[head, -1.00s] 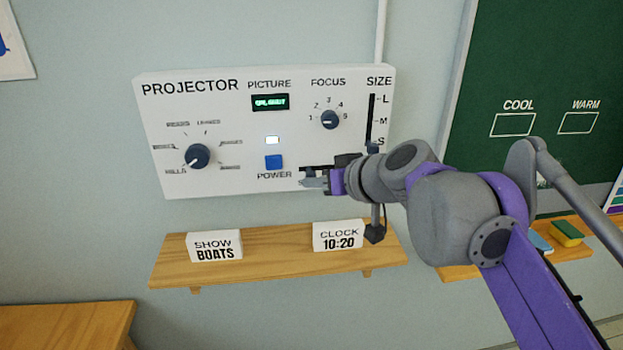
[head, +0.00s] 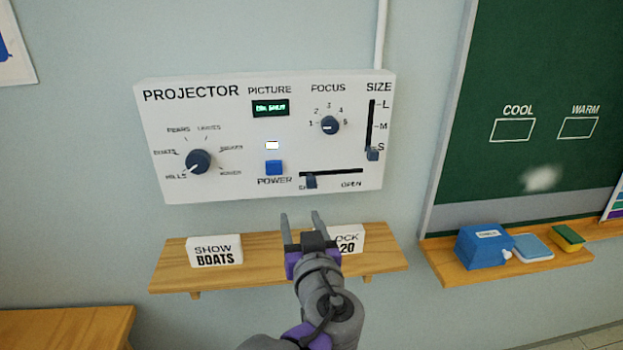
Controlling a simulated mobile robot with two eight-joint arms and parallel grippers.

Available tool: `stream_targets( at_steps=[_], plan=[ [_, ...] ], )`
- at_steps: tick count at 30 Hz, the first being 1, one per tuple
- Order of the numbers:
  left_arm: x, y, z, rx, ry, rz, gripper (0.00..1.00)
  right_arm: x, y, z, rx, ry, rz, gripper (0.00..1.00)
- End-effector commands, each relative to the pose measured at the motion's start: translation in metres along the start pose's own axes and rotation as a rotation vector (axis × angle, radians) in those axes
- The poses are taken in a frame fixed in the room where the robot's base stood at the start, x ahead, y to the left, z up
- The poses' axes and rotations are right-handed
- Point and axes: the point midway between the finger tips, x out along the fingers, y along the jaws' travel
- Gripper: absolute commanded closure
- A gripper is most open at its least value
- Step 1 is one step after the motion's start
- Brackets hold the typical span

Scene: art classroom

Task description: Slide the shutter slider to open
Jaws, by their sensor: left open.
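The projector panel (head: 235,130) is a white box on the wall. Its shutter slider (head: 311,181) is a small dark knob at the left end of a horizontal black slot (head: 340,171), low on the panel's right half. "OPEN" is printed under the slot's right end; the label at the left end is partly covered by the knob. My left gripper (head: 301,216) points up from below, just under the panel and below the slider. Its two fingers are apart, with nothing between them. It does not appear to touch the knob. My right gripper is out of view.
A wooden shelf (head: 225,278) below the panel holds a "SHOW BOATS" sign (head: 215,250) and a clock sign (head: 351,238), partly hidden by my gripper. A blue power button (head: 274,167) and a vertical size slider (head: 372,155) are nearby. A blue box (head: 484,246) sits on the chalkboard ledge.

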Motion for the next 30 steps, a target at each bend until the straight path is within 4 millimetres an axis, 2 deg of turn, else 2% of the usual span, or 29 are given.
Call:
stream_targets(
  at_steps=[1, 3, 6, 11, 21, 25, 30],
  plan=[
    [-0.002, 0.014, -0.012, -0.015, 0.036, 0.027, 0.43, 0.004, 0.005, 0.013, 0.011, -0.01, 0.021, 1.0],
    [-0.004, 0.026, -0.023, -0.033, 0.071, 0.05, 0.43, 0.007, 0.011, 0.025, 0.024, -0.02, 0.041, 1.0],
    [-0.001, 0.033, -0.029, -0.044, 0.092, 0.063, 0.43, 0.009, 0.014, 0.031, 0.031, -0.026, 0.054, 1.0],
    [0.019, 0.033, -0.031, -0.044, 0.093, 0.059, 0.43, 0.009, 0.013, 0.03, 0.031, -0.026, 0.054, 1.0],
    [0.082, 0.036, -0.037, -0.044, 0.092, 0.06, 0.43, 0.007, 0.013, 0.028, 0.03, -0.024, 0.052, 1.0],
    [0.096, 0.037, -0.038, -0.044, 0.092, 0.061, 0.43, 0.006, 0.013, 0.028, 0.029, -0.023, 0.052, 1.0],
    [0.102, 0.038, -0.038, -0.044, 0.092, 0.062, 0.43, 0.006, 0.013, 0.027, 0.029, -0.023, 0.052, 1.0]
  ],
)
